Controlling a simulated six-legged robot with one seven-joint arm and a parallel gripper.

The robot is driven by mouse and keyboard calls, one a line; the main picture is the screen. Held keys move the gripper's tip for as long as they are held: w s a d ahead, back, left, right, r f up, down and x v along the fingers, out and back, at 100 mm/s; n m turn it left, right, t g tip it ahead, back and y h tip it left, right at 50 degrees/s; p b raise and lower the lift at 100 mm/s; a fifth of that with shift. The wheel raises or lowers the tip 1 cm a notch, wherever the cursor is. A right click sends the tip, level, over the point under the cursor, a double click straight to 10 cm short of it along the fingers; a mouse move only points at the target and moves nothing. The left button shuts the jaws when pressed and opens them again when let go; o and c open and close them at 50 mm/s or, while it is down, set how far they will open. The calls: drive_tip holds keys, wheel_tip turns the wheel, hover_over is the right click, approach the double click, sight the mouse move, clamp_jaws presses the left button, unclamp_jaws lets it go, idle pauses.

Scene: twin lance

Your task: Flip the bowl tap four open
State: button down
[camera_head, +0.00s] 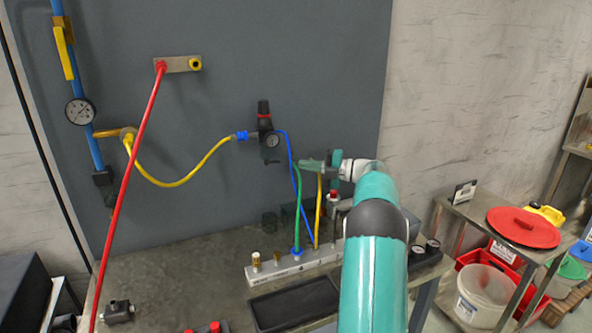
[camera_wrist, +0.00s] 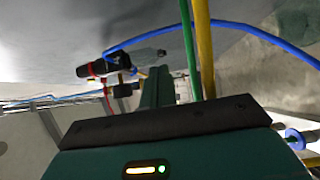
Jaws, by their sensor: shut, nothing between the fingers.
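A black filter-regulator unit (camera_head: 265,122) with a red ring and a round gauge hangs on the grey wall panel. Beneath it is a small dark lever-like part (camera_head: 272,161), which looks like the bowl tap; its number and whether it is open cannot be read. My gripper (camera_head: 304,163) is shut and empty, pointing left, a little right of that part and apart from it. In the wrist view, the shut fingers (camera_wrist: 157,82) reach toward the black unit (camera_wrist: 103,68). A small dark piece (camera_wrist: 150,56) lies beyond the fingertips; I cannot tell if it is the tap.
A green hose (camera_head: 297,205), a yellow hose (camera_head: 319,205) and a blue hose (camera_head: 287,150) run close by my fingers. They rise from a white manifold (camera_head: 290,265) on the bench. A red hose (camera_head: 130,180) crosses at left. A cart with a red lid (camera_head: 523,227) stands right.

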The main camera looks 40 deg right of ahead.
drive_tip(key=shift+s+d, duration=0.15)
drive_tip(key=shift+d, duration=0.9)
